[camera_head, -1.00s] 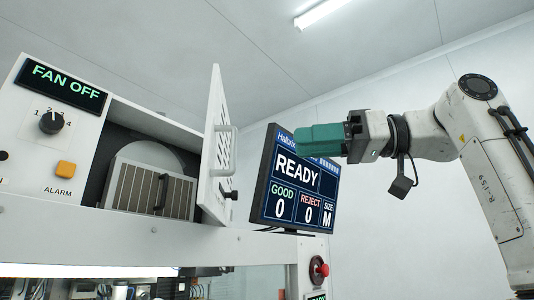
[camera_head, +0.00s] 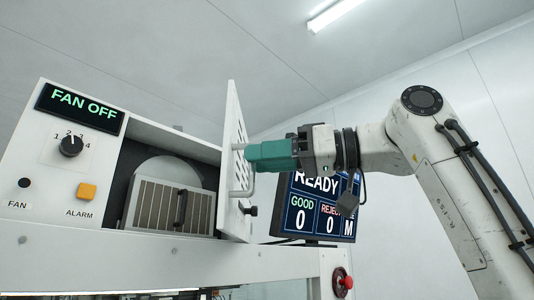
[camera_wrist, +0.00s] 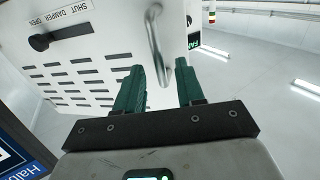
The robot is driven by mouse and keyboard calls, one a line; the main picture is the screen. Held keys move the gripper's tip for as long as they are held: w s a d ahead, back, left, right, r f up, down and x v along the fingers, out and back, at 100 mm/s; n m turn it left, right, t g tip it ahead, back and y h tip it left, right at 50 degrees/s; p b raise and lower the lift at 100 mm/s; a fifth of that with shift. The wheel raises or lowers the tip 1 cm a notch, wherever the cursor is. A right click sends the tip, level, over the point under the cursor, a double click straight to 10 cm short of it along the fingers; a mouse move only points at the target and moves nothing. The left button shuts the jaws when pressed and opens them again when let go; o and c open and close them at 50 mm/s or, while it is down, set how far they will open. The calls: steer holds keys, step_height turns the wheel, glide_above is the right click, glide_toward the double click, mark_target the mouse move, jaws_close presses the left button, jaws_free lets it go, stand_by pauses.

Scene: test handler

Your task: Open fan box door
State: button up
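The fan box door (camera_head: 233,120) is a white slotted panel that stands swung out from the open fan box (camera_head: 150,128). Its metal bar handle (camera_head: 250,185) is on the face toward my arm. My gripper (camera_head: 250,153), with teal fingers, is at the door near the upper part of the handle. In the wrist view the fingers (camera_wrist: 160,70) are apart, and the handle (camera_wrist: 155,35) runs down between or just beyond their tips. I cannot tell whether they touch it. The slotted door face (camera_wrist: 85,75) fills the left, with a black damper knob (camera_wrist: 40,42).
A monitor (camera_head: 318,215) reading READY stands right of the door, partly behind my gripper. Inside the box are a round part and a louvred filter (camera_head: 165,205). The panel at left has a FAN OFF display (camera_head: 80,108), dial (camera_head: 71,145) and alarm button (camera_head: 87,191).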

steer(key=shift+c, duration=0.3)
jaws_close()
stand_by(0.4)
